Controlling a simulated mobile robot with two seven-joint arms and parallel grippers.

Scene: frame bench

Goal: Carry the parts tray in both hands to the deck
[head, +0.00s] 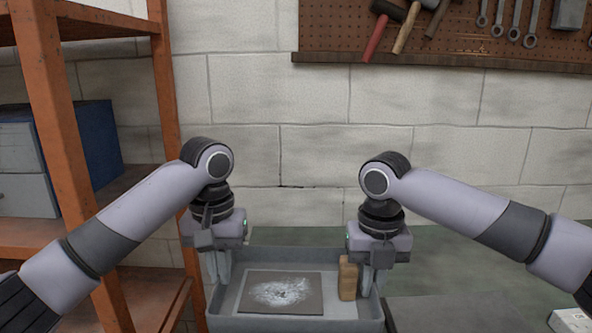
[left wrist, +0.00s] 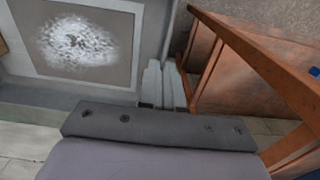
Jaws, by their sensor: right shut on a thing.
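The grey parts tray (head: 295,254) is at the bottom middle of the head view; its near edge is cut off. My left gripper (head: 219,270) points down at its left wall, the fingers close together on the wall. The left wrist view also shows these fingers (left wrist: 165,85) at the tray's side wall (left wrist: 169,25). My right gripper (head: 367,278) is shut on the right wall. Inside lie a flat pale-edged panel with a speckled white patch (head: 281,291) and an upright tan block (head: 347,280) beside the right gripper. I cannot tell what bears the tray.
An orange shelf rack (head: 56,110) with a blue box (head: 92,140) stands close on the left. A green surface (head: 450,255) and a dark grey flat surface (head: 450,312) lie to the right. A white item (head: 570,320) is at lower right. A tool pegboard (head: 335,30) hangs behind.

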